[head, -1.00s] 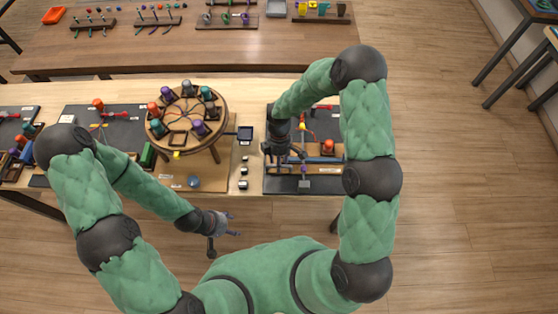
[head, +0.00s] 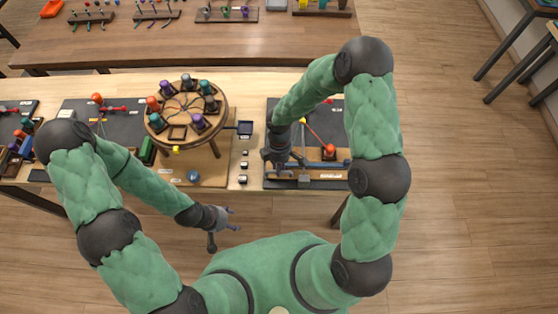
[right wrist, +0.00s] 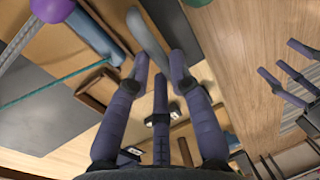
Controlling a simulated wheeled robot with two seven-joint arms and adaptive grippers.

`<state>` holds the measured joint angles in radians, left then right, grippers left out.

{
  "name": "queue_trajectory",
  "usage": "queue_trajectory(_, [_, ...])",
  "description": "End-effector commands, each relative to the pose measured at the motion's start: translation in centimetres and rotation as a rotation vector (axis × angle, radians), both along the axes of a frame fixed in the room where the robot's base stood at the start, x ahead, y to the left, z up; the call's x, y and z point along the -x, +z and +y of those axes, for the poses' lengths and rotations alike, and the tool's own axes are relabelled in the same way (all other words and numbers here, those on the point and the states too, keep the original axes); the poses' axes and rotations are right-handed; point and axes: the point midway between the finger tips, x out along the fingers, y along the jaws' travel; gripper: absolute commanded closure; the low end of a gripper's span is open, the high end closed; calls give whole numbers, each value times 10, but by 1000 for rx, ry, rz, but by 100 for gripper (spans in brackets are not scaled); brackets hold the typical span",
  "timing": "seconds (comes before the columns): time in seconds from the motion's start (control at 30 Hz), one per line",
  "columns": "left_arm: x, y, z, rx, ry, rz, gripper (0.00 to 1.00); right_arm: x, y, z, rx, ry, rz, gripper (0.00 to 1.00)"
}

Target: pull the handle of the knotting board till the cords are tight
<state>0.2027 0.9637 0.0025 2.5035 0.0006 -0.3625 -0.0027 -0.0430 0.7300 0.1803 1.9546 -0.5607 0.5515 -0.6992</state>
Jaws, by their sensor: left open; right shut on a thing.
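The knotting board (head: 275,184) lies at the right end of the near table, dark, with a wooden bar and a blue strip (head: 330,164) across its front part. A red cord (head: 317,132) runs back from a red-orange knob (head: 330,150) and looks straight. My right gripper (head: 293,160) is over the left part of the bar. In the right wrist view my right gripper (right wrist: 160,62) is shut on a grey bar-like handle (right wrist: 149,38); its fingers partly hide it. A teal cord (right wrist: 52,88) shows there too. My left gripper (head: 230,218) is open and empty in front of the table.
A round braiding stand (head: 177,133) with several coloured bobbins stands left of the knotting board. Another dark board (head: 75,115) lies further left. A second table (head: 180,45) with racks is behind.

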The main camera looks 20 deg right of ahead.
Motion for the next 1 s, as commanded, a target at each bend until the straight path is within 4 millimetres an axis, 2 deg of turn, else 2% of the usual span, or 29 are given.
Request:
queue_trajectory(0.23, [0,0,0,0,0,0,40,5,-1,1,1,1,12,100])
queue_trajectory(0.27, [0,0,0,0,0,0,40,5,-1,1,1,1,13,70])
queue_trajectory(0.3, [0,0,0,0,0,0,40,6,-1,1,1,1,13,59])
queue_trajectory(0.33, [0,0,0,0,0,0,40,6,-1,1,0,1,14,54])
queue_trajectory(0.77, [0,0,0,0,0,-1,40,2,3,1,0,-1,6,54])
queue_trajectory(0.87, [0,0,0,0,0,0,40,-1,14,0,1,-2,4,54])
queue_trajectory(1.0, [0,0,0,0,0,0,40,-6,39,-1,0,-2,2,54])
